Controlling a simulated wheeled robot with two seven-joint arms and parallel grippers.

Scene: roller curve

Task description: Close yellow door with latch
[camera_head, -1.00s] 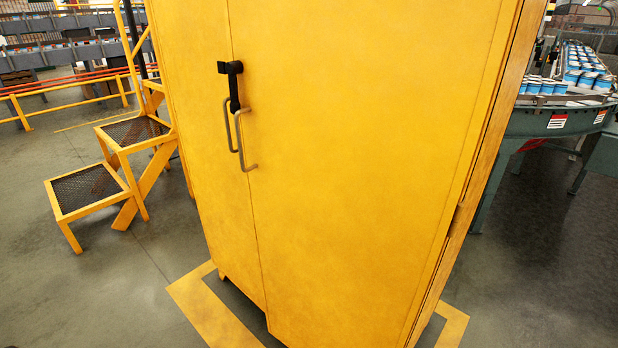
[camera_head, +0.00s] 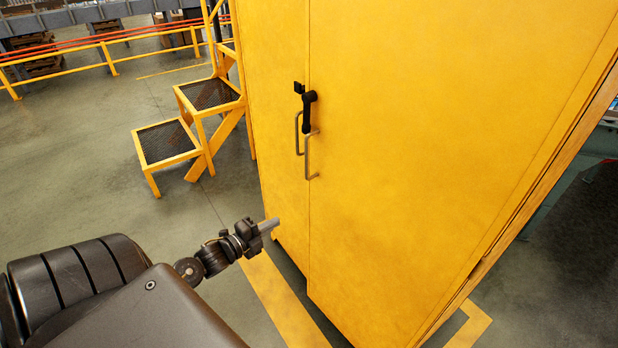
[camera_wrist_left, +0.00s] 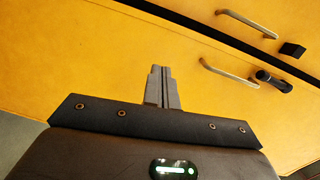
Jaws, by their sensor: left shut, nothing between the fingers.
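The tall yellow cabinet has a left door (camera_head: 275,165) and a right door (camera_head: 400,150). Each door has a metal bar handle beside the seam. The black latch lever (camera_head: 308,110) hangs down on the right door. A small black block (camera_head: 298,87) is on the left door beside the lever's top. In the left wrist view the lever (camera_wrist_left: 272,80) and block (camera_wrist_left: 292,50) are apart, and a dark gap (camera_wrist_left: 200,20) runs between the doors. My left gripper (camera_head: 276,223) is shut and empty, below the handles in the picture. Its fingers (camera_wrist_left: 162,72) point at the doors. My right gripper is not in view.
Yellow steps (camera_head: 190,125) with dark mesh treads stand left of the cabinet. A yellow railing (camera_head: 110,55) is behind them. Yellow floor marking (camera_head: 280,300) lies around the cabinet's base.

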